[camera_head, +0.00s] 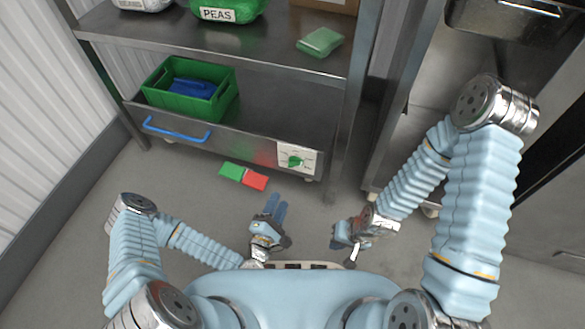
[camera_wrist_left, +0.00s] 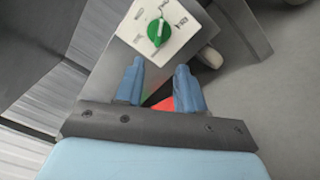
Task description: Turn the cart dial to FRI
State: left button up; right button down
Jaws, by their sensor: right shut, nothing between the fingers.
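The cart dial is a green knob (camera_head: 295,161) on a white label plate (camera_head: 309,158), at the right end of the cart's lower front. In the left wrist view the green knob (camera_wrist_left: 158,32) sits beyond the fingertips, its ridge roughly upright; the marks around it are too small to read. My left gripper (camera_head: 276,206) has blue fingers spread apart with nothing between them. It is below the dial in the head view, apart from it; the fingers also show in the left wrist view (camera_wrist_left: 157,72). My right gripper (camera_head: 340,240) is shut and empty, low in front of my body.
The metal cart (camera_head: 255,140) holds a green crate (camera_head: 163,102) with something blue inside. A blue handle (camera_head: 177,134) sticks out at its front left. A green and red mat (camera_head: 243,176) lies on the floor before it.

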aim_at(293, 167)
pick_arm(q)
jog(key=x, duration=1.3)
jog(key=shift+w+d+b, duration=0.1)
jog(key=shift+w+b, duration=0.2)
jog(key=shift+b, duration=0.1)
grip_shut()
